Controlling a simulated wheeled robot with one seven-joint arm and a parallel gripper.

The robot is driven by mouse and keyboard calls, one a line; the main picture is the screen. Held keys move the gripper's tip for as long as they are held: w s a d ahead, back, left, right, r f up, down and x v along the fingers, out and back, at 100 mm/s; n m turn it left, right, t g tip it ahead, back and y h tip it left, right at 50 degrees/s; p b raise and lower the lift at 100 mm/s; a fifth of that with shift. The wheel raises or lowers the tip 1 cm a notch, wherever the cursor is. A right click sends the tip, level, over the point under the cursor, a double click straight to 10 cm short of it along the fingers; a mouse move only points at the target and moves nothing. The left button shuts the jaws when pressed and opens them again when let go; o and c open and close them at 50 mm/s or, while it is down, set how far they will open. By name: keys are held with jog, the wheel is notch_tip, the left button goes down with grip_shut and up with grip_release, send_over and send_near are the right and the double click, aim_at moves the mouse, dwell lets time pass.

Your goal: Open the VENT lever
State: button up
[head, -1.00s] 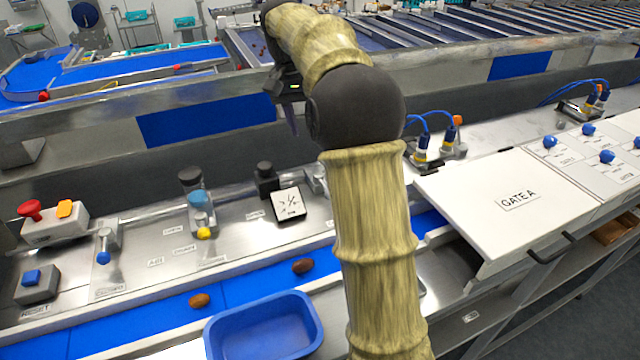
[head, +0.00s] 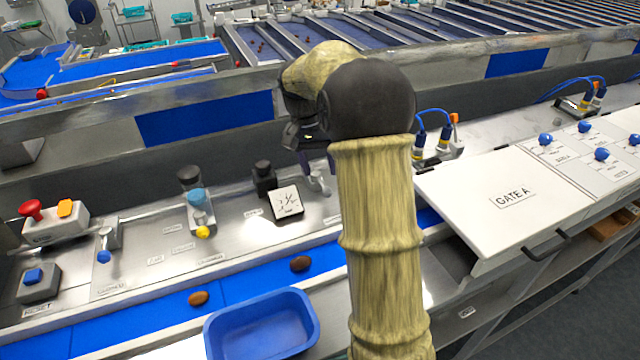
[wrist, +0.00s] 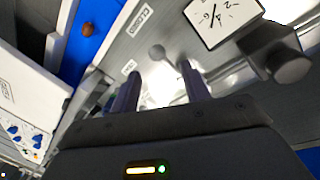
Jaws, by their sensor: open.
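A metal lever (head: 316,182) stands on the steel panel right of the dial card, partly hidden behind my arm. In the wrist view a grey ball-ended lever (wrist: 157,51) lies just beyond my fingertips, between two small labels, one reading CLOSED (wrist: 141,20); the other label (wrist: 128,68) is hard to read. I cannot read the word VENT anywhere. My gripper (wrist: 160,76) is open and empty, with its fingers apart near the lever. In the head view my gripper (head: 308,150) hangs just above that spot, its fingertips mostly hidden.
The dial card (head: 286,201) and a black knob (head: 264,178) stand close left of the lever. Farther left are a yellow-tipped lever (head: 203,231), a blue-tipped lever (head: 104,256) and a red button (head: 32,208). A blue tray (head: 262,326) is in front; the GATE A cover (head: 480,190) is right.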

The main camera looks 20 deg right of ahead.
aim_at(326, 188)
jog(key=f, duration=0.2)
jog(key=d+f+p, duration=0.1)
jog(key=f, duration=0.1)
jog(key=s+f, duration=0.1)
jog(key=f, duration=0.1)
jog(key=shift+s+d+f, duration=0.1)
jog(key=shift+d, duration=0.2)
jog(key=shift+a, duration=0.15)
jog(key=shift+c, duration=0.5)
